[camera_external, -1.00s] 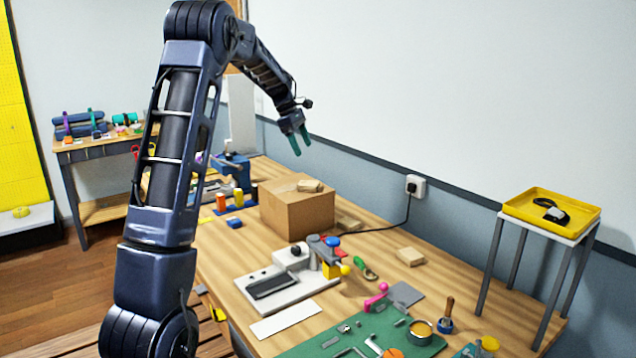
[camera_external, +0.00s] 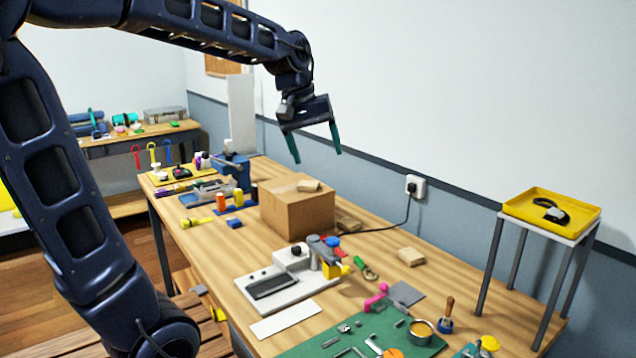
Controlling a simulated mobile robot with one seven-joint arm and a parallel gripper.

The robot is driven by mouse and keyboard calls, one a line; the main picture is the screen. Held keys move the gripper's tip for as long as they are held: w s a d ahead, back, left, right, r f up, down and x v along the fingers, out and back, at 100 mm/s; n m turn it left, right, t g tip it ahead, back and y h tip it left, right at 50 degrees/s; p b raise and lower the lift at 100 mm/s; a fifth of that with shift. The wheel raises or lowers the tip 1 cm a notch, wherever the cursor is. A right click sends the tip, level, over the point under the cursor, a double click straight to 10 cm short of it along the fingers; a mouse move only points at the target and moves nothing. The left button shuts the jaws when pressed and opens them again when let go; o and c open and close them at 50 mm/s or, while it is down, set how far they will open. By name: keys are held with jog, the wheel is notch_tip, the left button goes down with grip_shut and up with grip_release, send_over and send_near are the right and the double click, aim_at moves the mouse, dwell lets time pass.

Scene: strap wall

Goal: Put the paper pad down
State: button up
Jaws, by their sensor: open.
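My gripper (camera_external: 317,157) is open, with its two green fingers apart and pointing down. Nothing shows between them. It hangs in the air above the cardboard box (camera_external: 292,212). A small tan block (camera_external: 309,186) lies flat on top of the box, below the fingers and apart from them. A flat white sheet (camera_external: 285,319) lies at the near left edge of the workbench (camera_external: 385,270). I cannot tell for sure which of these, if any, is the paper pad.
A grey-white machine (camera_external: 275,281) stands in front of the box. More tan blocks lie beside the box and at another tan block (camera_external: 411,257) on the right. A green mat (camera_external: 372,335) holds tools. A yellow tray (camera_external: 553,206) is on a stand at right.

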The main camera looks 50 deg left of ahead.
jog(key=s+d+f+m, duration=0.3)
jog(key=s+d+m, duration=0.2)
jog(key=s, duration=0.3)
jog(key=s+d+f+m+t+y, duration=0.1)
jog(key=s+d+f+m, duration=0.2)
jog(key=s, duration=0.6)
jog(key=shift+s+d+m, duration=0.25)
jog(key=shift+d+m, duration=0.6)
jog(key=shift+m, duration=0.05)
jog(key=shift+f, duration=0.1)
jog(key=shift+o, duration=0.6)
jog(key=shift+w, duration=0.1)
